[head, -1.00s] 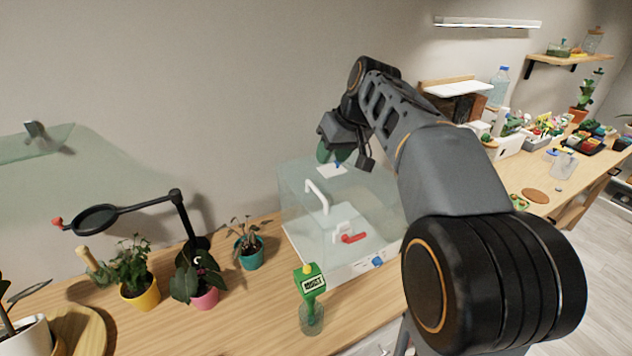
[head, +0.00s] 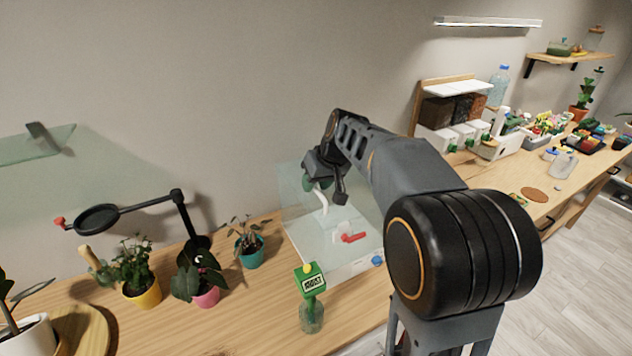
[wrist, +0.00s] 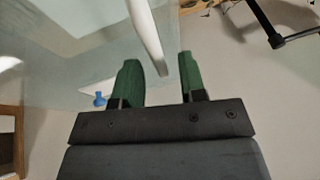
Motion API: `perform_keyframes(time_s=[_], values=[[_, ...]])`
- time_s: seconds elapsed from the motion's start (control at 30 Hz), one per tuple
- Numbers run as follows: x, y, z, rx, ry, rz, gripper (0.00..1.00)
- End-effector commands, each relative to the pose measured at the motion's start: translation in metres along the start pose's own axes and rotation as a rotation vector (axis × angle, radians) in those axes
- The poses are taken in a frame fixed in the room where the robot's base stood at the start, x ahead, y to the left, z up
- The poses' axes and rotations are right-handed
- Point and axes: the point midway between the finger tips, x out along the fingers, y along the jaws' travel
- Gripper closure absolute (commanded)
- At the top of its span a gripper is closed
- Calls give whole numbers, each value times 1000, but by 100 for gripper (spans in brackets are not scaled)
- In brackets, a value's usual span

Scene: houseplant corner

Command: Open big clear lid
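The big clear box (head: 297,222) stands on the wooden counter against the wall, its see-through lid down as far as I can tell. A white bar handle (head: 322,203) shows on the box; in the wrist view the white handle (wrist: 147,38) reaches down between my fingertips. My gripper (head: 312,184) is at the upper left part of the box, by the handle. In the wrist view the two green fingers of my gripper (wrist: 160,62) are apart, one on each side of the handle; contact cannot be told.
A red object (head: 352,238) shows through the box. A green moisture meter in a glass (head: 312,300) stands in front. Potted plants (head: 203,285) and a black magnifier lamp (head: 97,218) stand to the left. Soil dispensers (head: 450,125) are at the right.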

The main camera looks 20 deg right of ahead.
Motion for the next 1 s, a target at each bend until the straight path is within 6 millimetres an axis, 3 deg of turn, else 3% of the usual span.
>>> perform_keyframes(time_s=[0.07, 0.47, 1.0], values=[[0, 0, 0, 0, 0, 0, 62], [0, 0, 0, 0, 0, 0, 99], [-7, -3, -3, 3, -1, -22, 100]])
